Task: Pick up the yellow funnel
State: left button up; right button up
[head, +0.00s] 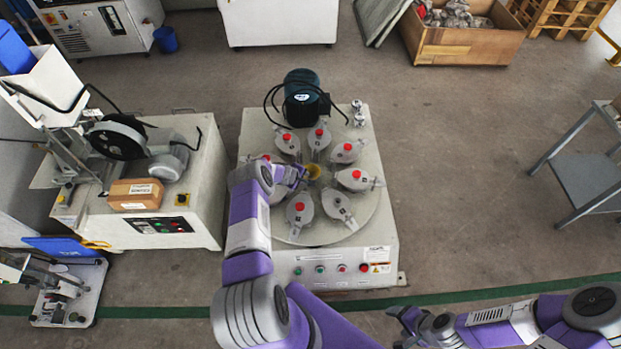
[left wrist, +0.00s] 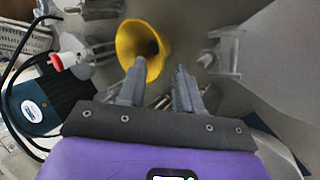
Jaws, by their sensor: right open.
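Whether a finger touches the funnel cannot be told. My right gripper (head: 400,322) is open and empty near the bottom, away from the machine.
Several grey units with red knobs (head: 355,175) ring the funnel on the turntable (head: 320,232), close to my left gripper. A dark green motor (head: 302,98) stands behind.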

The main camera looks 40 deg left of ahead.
pick_arm(q)
jog(key=shift+b+x, duration=0.5)
jog(key=shift+x, duration=0.45)
jog(key=shift+r, duration=0.1)
jog(key=shift+c, duration=0.5)
grip_shut()
